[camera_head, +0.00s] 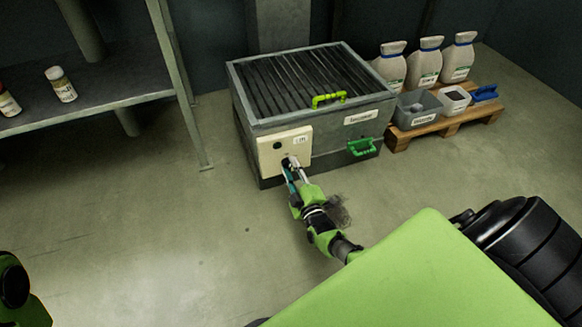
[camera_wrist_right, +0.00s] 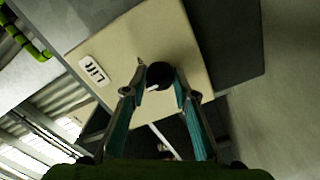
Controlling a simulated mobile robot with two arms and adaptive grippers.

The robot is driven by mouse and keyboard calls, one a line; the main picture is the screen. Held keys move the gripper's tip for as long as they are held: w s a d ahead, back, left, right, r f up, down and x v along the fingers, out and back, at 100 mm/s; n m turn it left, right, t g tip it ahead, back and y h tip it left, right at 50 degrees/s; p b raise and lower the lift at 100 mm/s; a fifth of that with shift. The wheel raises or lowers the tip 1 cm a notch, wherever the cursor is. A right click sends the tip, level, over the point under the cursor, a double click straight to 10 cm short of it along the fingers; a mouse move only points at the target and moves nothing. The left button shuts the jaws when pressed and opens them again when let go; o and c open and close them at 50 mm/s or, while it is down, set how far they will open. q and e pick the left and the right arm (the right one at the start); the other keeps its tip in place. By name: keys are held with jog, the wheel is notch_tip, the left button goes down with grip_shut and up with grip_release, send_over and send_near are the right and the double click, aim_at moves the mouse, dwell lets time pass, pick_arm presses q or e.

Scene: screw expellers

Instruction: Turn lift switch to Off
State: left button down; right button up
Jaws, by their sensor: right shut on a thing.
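The lift switch is a round black knob (camera_wrist_right: 159,76) on a cream panel (camera_head: 270,155) on the front of a grey machine. My right gripper (camera_head: 290,165) is at the panel and hides the knob in the head view. In the right wrist view, my right gripper (camera_wrist_right: 160,92) has its fingertips at either side of the knob, shut on it. A small white mark shows on the knob. The panel carries a white label (camera_wrist_right: 94,71) reading "Lift". The knob's exact setting cannot be read. My left gripper is not in view; only a piece of my left arm shows at lower left.
The machine (camera_head: 370,111) has a barred top and green handles (camera_head: 362,147). A wooden pallet (camera_head: 440,127) with sacks and tubs stands to its right. A metal shelf (camera_head: 85,103) with bottles is at the left. The floor in front is clear.

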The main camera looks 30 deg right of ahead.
jog(key=shift+n, duration=0.3)
jog(key=o, duration=1.1)
jog(key=v, duration=0.7)
jog(key=shift+s, duration=0.2)
jog(key=shift+a, duration=0.1)
